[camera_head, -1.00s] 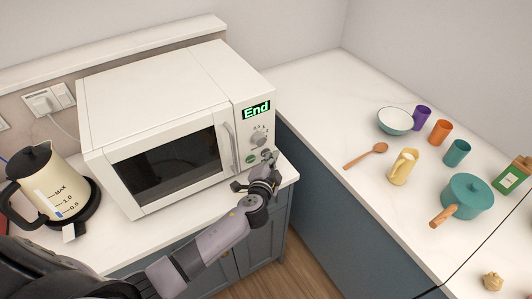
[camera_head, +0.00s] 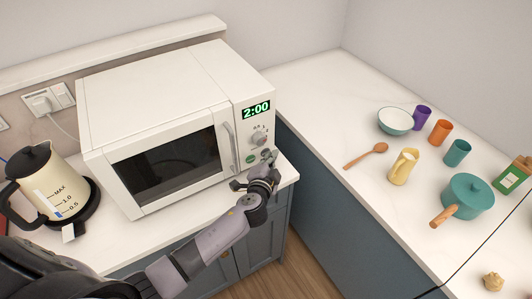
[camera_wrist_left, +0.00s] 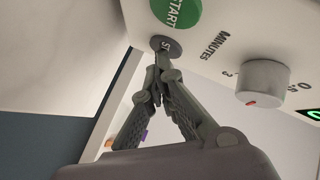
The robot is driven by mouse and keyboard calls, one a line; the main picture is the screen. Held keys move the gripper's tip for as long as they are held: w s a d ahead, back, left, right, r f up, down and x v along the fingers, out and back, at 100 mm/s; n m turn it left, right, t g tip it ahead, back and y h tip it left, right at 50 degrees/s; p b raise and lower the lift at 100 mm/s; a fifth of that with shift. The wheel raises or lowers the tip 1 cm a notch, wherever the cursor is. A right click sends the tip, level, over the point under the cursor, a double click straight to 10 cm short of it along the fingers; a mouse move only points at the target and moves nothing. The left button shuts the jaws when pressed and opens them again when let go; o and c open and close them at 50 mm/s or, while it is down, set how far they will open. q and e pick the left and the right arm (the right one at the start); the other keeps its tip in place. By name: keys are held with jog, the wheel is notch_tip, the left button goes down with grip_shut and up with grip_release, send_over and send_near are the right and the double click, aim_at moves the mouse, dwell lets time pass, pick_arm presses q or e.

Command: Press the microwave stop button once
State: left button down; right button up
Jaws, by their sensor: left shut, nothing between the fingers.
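The white microwave (camera_head: 150,95) stands on the counter with its door shut, and its green display (camera_head: 256,109) reads 2:00. My left gripper (camera_head: 268,156) is shut and empty at the lower part of the control panel. In the left wrist view its fingertips (camera_wrist_left: 162,58) are at the grey stop button (camera_wrist_left: 168,44), covering part of its lettering; they look to be touching it or very close. The green START button (camera_wrist_left: 178,10) is just beside the stop button, and it also shows in the head view (camera_head: 250,159). My right gripper is not in view.
The minutes dial (camera_wrist_left: 262,82) is close to the fingers on the panel. A cream kettle (camera_head: 48,185) stands left of the microwave. The right counter holds a teal pot (camera_head: 467,196), a jug (camera_head: 403,167), a bowl (camera_head: 394,121), several cups and a wooden spoon (camera_head: 366,154).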

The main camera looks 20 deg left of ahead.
pick_arm(q)
jog(key=shift+s+d, duration=0.4)
jog(key=shift+d, duration=0.1)
jog(key=s+d, duration=0.1)
jog(key=d, duration=0.1)
jog(key=s+d+b, duration=0.1)
jog(key=s+d, duration=0.1)
dwell(0.4)
dwell(0.7)
